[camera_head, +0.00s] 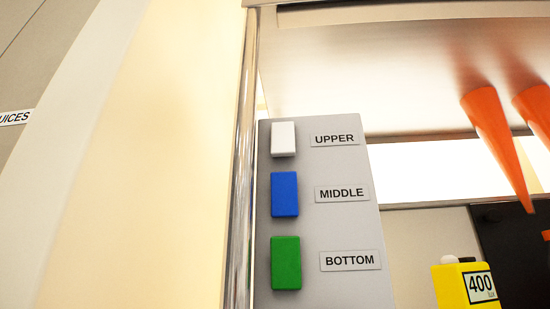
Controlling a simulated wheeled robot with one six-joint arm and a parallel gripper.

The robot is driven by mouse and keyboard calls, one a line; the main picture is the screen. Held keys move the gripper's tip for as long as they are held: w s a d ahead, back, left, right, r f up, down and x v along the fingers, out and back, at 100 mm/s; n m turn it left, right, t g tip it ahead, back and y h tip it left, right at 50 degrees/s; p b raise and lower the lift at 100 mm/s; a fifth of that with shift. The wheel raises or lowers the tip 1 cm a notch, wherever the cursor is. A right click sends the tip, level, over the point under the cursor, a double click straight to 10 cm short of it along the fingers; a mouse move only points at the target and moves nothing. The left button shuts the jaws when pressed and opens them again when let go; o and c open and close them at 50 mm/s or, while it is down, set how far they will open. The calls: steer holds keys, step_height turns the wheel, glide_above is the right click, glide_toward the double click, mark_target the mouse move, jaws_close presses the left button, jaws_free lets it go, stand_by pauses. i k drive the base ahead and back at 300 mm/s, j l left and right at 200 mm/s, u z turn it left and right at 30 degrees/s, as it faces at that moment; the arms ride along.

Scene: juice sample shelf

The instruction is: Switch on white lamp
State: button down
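A grey control panel (330,285) stands upright in the middle of the camera view. Its white button (284,139) is at the top, beside a label (335,139) reading UPPER. Below it is a blue button (285,194), beside a label (342,193) reading MIDDLE. The lowest is a green button (286,263), beside a label (350,260) reading BOTTOM. I cannot tell whether any button is pressed. I cannot make out a separate white lamp. I do not recognise my gripper in this view, and nothing touches the buttons.
A shiny metal post (241,160) runs along the panel's left side. Two orange cone-shaped things (493,130) (537,108) point downward at upper right. A yellow device (453,289) reading 400 sits at lower right, near a black surface (510,245). The panel's front looks unobstructed.

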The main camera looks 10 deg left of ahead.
mark_target(283, 141)
steer(key=k+j, duration=0.1)
steer(key=k, duration=0.8)
